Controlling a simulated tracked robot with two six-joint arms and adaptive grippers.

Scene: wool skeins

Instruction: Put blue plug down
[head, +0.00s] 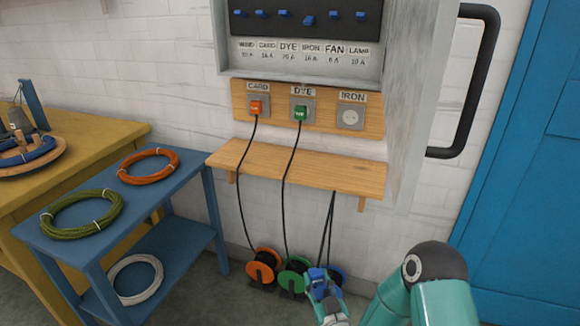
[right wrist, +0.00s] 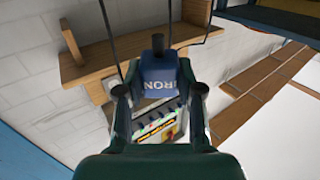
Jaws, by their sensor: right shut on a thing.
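The blue plug (head: 317,277) is between the jaws of my right gripper (head: 321,288), low in the head view in front of the reels. In the right wrist view the plug (right wrist: 158,82) shows the letters "IRON", and both fingers are shut on its sides. A black cable leaves its far end. The blue reel (head: 340,273) is partly hidden behind the gripper. The IRON socket (head: 350,117) has no plug in it. The wooden shelf (head: 300,168) below the sockets is bare and lies above the gripper. My left gripper is out of view.
An orange plug (head: 256,108) sits in the CARD socket and a green plug (head: 300,113) in the DYE socket. Their cables hang past the shelf to the orange reel (head: 263,266) and green reel (head: 294,275). A blue cart (head: 190,195) with wool skeins stands left.

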